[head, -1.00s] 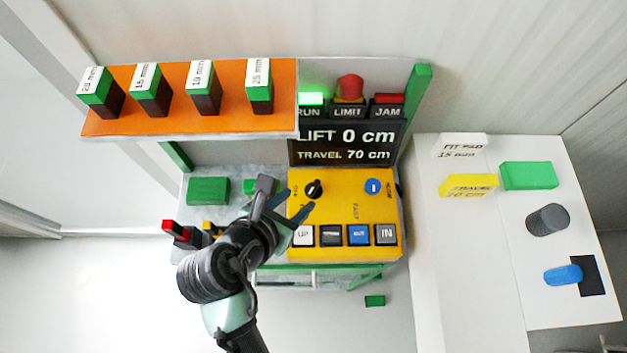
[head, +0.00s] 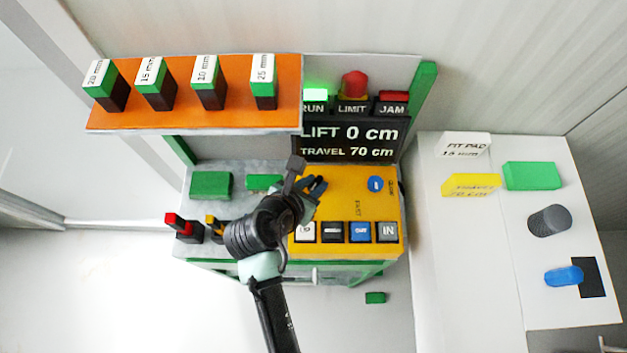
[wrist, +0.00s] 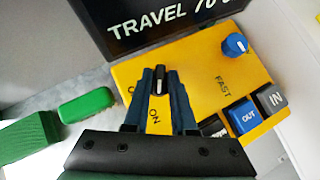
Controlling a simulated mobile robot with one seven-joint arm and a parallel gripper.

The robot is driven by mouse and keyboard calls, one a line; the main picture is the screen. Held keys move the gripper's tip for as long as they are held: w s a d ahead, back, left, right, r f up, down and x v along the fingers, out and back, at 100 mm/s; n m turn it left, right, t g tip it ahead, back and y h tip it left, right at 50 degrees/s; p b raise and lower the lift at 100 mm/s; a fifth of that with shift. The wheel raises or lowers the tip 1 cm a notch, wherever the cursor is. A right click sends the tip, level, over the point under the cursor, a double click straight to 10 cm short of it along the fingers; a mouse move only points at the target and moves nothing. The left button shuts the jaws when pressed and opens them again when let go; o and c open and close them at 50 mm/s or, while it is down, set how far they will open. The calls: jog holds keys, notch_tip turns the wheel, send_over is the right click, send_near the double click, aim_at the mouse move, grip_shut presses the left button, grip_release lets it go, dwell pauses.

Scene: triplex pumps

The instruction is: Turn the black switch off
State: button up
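The black switch (wrist: 159,82) is a small knob with a white mark on the yellow control panel (wrist: 205,70). In the wrist view it sits between my fingertips and fills the gap there. The "ON" lettering shows below it, between my fingers, and another label to its left is partly covered. My gripper (wrist: 160,84) is drawn in around the knob, one finger on each side. In the head view my gripper (head: 315,184) is over the panel's upper left part and hides the switch.
A blue knob (head: 376,183) and a row of push buttons (head: 346,232) share the panel. The display (head: 350,140) stands behind it. An orange shelf (head: 200,117) with several labelled blocks overhangs to the left. Green blocks (head: 210,185) and a red-tipped lever (head: 180,223) are left of my arm.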

grip_shut()
jog(key=shift+m+h+p, duration=0.3)
jog(key=shift+p, duration=0.05)
jog(key=shift+w+a+r+m+g+h+p, duration=0.1)
jog(key=shift+m+g+h+p, duration=0.2)
jog(key=shift+m+p, duration=0.15)
jog(key=shift+w+a+r+m+g+h+p, duration=0.1)
jog(key=shift+m+g+h+p, duration=0.2)
jog(key=shift+m, duration=0.15)
jog(key=shift+m+g+h+p, duration=0.4)
jog(key=shift+m+g+p, duration=0.1)
jog(key=shift+m, duration=0.4)
jog(key=m+g, duration=0.1)
jog(key=m+g+h, duration=0.1)
jog(key=m, duration=0.1)
jog(key=m+g, duration=0.1)
jog(key=shift+w+a+f+m+h, duration=0.1)
jog(key=shift+w+f+m+h, duration=0.1)
jog(key=shift+w+m+h, duration=0.1)
jog(key=shift+m+g+b, duration=0.45)
jog(key=shift+m+g, duration=0.75)
jog(key=shift+m, duration=0.3)
